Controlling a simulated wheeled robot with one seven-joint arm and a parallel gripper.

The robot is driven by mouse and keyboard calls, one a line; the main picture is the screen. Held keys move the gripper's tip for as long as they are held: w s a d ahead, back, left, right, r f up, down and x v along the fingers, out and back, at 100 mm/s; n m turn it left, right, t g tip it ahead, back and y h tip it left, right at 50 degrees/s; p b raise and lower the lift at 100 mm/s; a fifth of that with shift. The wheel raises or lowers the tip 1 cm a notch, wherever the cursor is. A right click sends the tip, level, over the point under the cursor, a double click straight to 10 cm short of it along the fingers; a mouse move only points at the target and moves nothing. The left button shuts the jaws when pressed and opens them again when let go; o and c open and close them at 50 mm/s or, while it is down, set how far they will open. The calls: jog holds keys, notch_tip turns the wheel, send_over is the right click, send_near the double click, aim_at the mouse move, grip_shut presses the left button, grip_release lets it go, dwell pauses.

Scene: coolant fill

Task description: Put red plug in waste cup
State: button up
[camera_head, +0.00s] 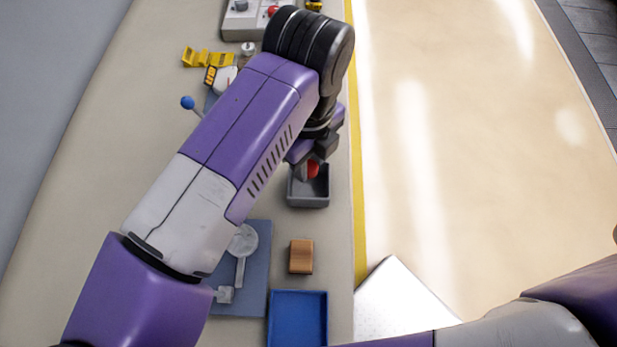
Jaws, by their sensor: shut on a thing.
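My gripper (316,156) points down near the right edge of the bench and is shut on the red plug (313,169). Only part of the red plug shows below the jaws. It appears over a dark grey open square container (308,201), near its far side. I cannot tell its height above the container floor, or whether it touches. This container may be the waste cup; no other clear cup shows. My arm hides part of the bench to the left.
A blue tray (298,318) and a wooden block (301,257) lie nearer. A blue-grey plate (258,280) bears a round grey part with a handle. Yellow holders (207,58), a blue ball-ended lever (187,103) and a grey unit (245,22) stand farther off.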

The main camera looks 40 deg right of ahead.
jog(key=shift+f+b, duration=1.4)
jog(key=shift+f, duration=1.9)
jog(key=shift+f, duration=0.2)
jog(key=o, duration=0.8)
